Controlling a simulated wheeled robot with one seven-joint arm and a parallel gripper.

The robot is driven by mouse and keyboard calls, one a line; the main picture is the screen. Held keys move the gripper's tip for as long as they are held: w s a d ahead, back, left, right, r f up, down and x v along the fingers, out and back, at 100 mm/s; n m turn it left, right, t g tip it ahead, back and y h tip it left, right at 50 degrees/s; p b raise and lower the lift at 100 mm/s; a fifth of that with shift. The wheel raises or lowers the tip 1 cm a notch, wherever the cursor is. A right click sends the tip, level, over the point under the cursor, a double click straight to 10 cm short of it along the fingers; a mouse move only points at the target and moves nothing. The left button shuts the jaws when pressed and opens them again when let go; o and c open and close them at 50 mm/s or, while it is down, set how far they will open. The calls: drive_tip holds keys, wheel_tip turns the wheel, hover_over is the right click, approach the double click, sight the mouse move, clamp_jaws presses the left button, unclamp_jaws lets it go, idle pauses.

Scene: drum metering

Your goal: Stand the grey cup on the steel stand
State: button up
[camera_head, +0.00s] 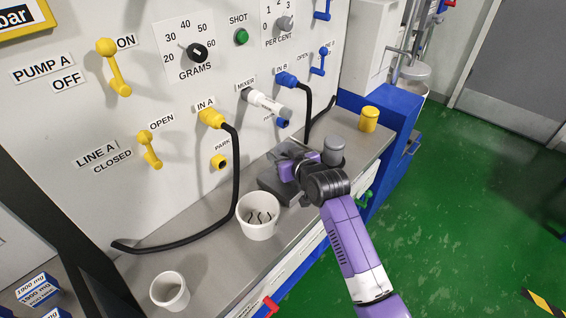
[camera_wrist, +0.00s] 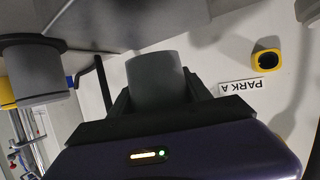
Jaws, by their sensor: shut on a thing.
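The grey cup (camera_wrist: 155,78) is between the dark fingers of my gripper (camera_wrist: 160,100) in the wrist view, which looks upside down. My gripper (camera_head: 299,165) is shut on it. Grey metal also spans the upper part of the wrist view, near the cup's end. I cannot tell whether the cup touches the stand.
A grey cylinder (camera_head: 334,152) stands close right of my gripper, with a yellow one (camera_head: 369,119) farther right. A white tub (camera_head: 258,222) with dark curved pieces and a small white cup (camera_head: 170,291) are left. A black hose (camera_head: 234,180) hangs from the panel's IN A fitting.

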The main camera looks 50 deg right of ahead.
drive_tip(key=shift+f, duration=1.6)
drive_tip(key=shift+f, duration=0.1)
drive_tip(key=o, duration=1.4)
drive_tip(key=shift+c, duration=0.2)
drive_tip(key=shift+s+r, duration=0.1)
drive_tip(key=shift+r, duration=0.1)
drive_tip(key=v, duration=1.2)
drive_tip(key=shift+f, duration=0.1)
